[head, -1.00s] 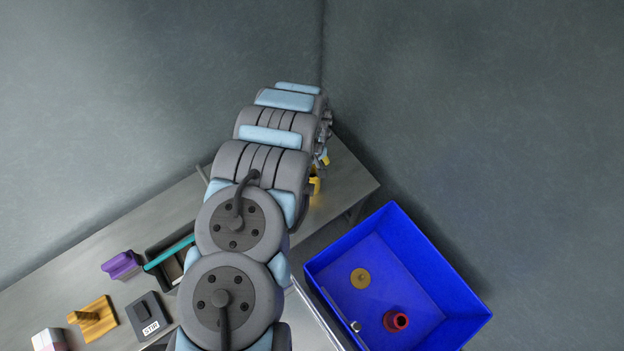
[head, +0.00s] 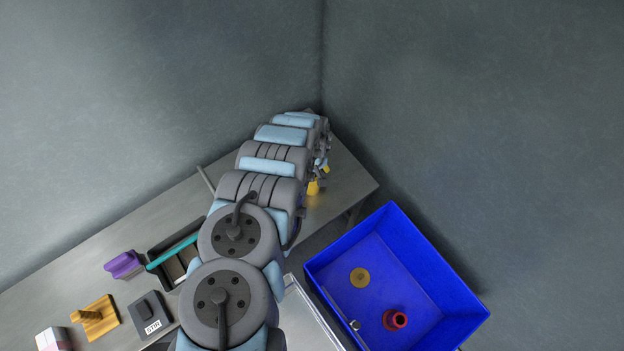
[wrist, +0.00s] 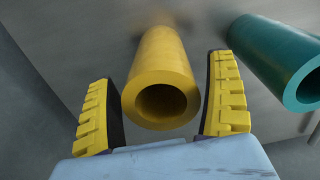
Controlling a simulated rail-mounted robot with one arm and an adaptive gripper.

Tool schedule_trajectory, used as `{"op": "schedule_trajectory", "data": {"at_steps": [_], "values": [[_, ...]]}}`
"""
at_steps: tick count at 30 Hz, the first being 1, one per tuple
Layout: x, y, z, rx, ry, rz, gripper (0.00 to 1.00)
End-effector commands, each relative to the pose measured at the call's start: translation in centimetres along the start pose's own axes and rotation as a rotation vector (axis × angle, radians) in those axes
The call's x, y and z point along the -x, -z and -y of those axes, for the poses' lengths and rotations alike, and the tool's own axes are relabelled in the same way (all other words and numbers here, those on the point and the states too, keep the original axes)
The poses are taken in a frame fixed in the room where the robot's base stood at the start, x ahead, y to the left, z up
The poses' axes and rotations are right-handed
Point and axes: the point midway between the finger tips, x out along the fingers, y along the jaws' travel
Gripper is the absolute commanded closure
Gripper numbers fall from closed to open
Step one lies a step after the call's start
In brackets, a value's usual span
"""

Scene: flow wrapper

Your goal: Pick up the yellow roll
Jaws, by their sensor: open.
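The yellow roll (wrist: 162,62) is a hollow tube in the wrist view, with its open end facing my camera. My gripper (wrist: 168,100) is open, with one yellow ridged finger to the left of the roll's near end and one to the right. I see gaps between the fingers and the roll, so nothing is held. In the head view my arm covers most of this spot, and only a bit of yellow (head: 313,187) shows beside it; I cannot tell there whether it is roll or finger.
A teal roll (wrist: 275,58) lies close to the right of the right finger. In the head view a blue bin (head: 440,275) holds a red part (head: 395,319) and a yellow disc (head: 359,278). A dark tray (head: 155,255), purple brush (head: 123,264) and STIR block (head: 149,312) sit on the grey bench (head: 60,292).

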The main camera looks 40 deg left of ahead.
Motion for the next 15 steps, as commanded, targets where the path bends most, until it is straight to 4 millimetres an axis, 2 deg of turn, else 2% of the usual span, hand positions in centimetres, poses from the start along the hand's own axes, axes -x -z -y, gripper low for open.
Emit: {"op": "schedule_trajectory", "data": {"at_steps": [6,15], "values": [[-1.4,-0.1,0.1,0.000,0.002,0.003,0.13],[-1.8,-0.1,0.1,0.000,0.002,0.001,0.13]]}}
